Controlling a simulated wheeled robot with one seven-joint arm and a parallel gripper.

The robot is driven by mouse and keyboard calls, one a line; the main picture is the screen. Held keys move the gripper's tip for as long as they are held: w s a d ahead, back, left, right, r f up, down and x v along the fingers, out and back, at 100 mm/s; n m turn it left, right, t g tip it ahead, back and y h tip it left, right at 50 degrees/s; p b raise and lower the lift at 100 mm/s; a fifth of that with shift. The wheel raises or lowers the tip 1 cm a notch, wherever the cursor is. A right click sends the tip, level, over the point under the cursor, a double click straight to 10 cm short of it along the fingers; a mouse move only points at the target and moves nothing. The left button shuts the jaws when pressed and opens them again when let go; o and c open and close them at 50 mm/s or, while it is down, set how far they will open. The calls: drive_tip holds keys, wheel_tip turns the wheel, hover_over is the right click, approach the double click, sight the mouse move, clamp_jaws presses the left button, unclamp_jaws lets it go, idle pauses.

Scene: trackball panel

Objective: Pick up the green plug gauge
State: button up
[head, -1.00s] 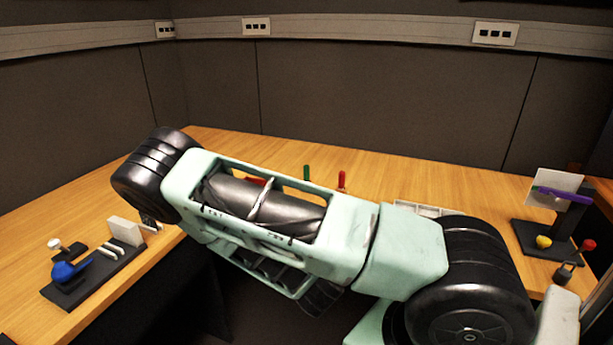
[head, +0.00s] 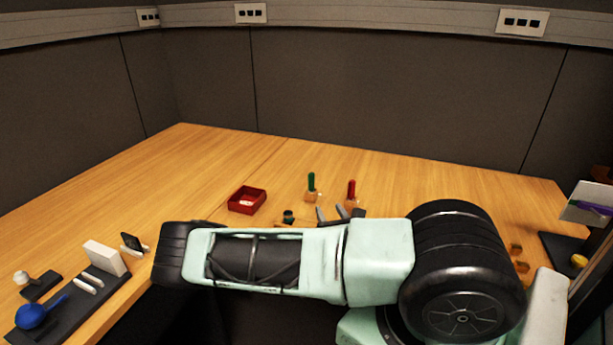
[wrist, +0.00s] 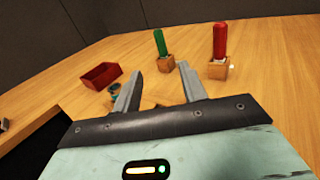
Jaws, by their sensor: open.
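The green plug gauge (head: 311,180) stands upright in a small wooden block (head: 312,196) on the table. It also shows in the wrist view (wrist: 159,42), beyond my fingertips and roughly in line with the gap between them. My gripper (head: 340,212) is open and empty, on the near side of the green gauge and apart from it. In the wrist view its two fingers (wrist: 160,77) point toward the green gauge's block. The lower part of the green gauge sits inside the block and is hidden.
A red plug gauge (head: 351,190) stands in its own block just right of the green one. A red open box (head: 247,200) lies to the left. A small dark-topped piece (head: 288,216) is near my gripper. Bare table lies behind the gauges.

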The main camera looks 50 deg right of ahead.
sight(313, 178)
drive_tip(key=shift+n, duration=0.3)
drive_tip(key=p+x, duration=0.1)
drive_tip(key=x, duration=0.3)
drive_tip(key=p+x, duration=0.1)
drive_tip(key=x, duration=0.3)
drive_tip(key=p+x, duration=0.2)
drive_tip(key=x, duration=0.3)
drive_tip(key=shift+w+a+r, duration=0.1)
drive_tip(key=shift+r, duration=0.25)
drive_tip(key=shift+p+x, duration=1.15)
drive_tip(key=shift+x, duration=1.45)
drive_tip(key=shift+r, duration=0.1)
clamp_jaws()
